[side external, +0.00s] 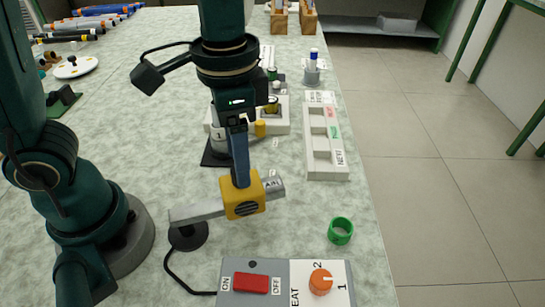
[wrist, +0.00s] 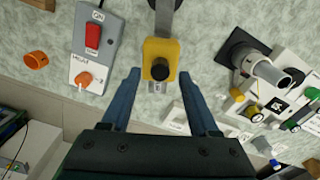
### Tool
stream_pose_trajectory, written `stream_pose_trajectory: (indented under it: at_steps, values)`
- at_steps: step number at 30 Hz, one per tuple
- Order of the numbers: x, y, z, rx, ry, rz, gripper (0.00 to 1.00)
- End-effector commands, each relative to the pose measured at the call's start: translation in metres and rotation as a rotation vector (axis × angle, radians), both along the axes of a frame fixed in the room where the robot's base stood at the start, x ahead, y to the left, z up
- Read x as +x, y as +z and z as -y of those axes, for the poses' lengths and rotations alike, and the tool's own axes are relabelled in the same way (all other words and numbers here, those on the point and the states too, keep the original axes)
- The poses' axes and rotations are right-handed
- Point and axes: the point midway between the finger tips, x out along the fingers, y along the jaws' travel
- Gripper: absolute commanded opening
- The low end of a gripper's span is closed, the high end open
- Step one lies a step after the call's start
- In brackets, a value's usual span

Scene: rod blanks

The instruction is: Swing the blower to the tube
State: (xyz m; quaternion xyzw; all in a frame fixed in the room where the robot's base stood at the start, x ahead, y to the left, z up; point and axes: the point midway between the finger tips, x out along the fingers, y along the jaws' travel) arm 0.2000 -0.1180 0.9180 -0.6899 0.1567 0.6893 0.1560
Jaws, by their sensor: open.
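The blower is a yellow block (side external: 242,197) on a grey bar (side external: 195,211) that runs to a round black foot (side external: 188,237); its grey right end bears an AIR label. In the wrist view the yellow block (wrist: 160,50) has a black knob on top. My gripper (side external: 238,182) is open at the block, with one finger overlapping its top in the side view. In the wrist view my gripper (wrist: 159,77) has a finger on each side, with gaps. A pale grey tube (wrist: 270,72) stands apart from the blower, by a black plate; it seems to be the white cylinder (side external: 217,138) in the side view.
A grey control box (side external: 240,296) with a red ON/OFF switch and orange HEAT knob is at the front. A green ring (side external: 341,231) lies near the table's right edge. A white slotted tray (side external: 322,140) lies beyond. An orange ring (wrist: 36,60) shows in the wrist view.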

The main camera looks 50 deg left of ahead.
Motion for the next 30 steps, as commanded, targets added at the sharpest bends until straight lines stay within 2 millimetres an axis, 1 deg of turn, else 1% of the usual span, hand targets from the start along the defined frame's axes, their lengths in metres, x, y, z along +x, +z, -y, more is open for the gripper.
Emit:
stream_pose_trajectory:
  at_steps: [1, 4, 13, 14, 15, 17, 18, 30]
  values:
    - [-0.0007, -0.0055, -0.0003, 0.001, 0.000, -0.005, 0.61]
    - [-0.0005, -0.0121, -0.0003, 0.000, 0.001, -0.002, 0.61]
    - [-0.0002, -0.0148, -0.0003, 0.000, 0.001, 0.001, 0.61]
    - [-0.0002, -0.0148, -0.0003, 0.000, 0.001, 0.001, 0.53]
    - [-0.0002, -0.0147, -0.0003, 0.000, 0.001, 0.001, 0.38]
    - [-0.0002, -0.0147, -0.0003, 0.000, 0.001, 0.001, 0.15]
    - [-0.0002, -0.0147, -0.0003, 0.000, 0.001, 0.001, 0.00]
    - [-0.0002, -0.0144, -0.0001, -0.002, 0.001, 0.001, 0.00]
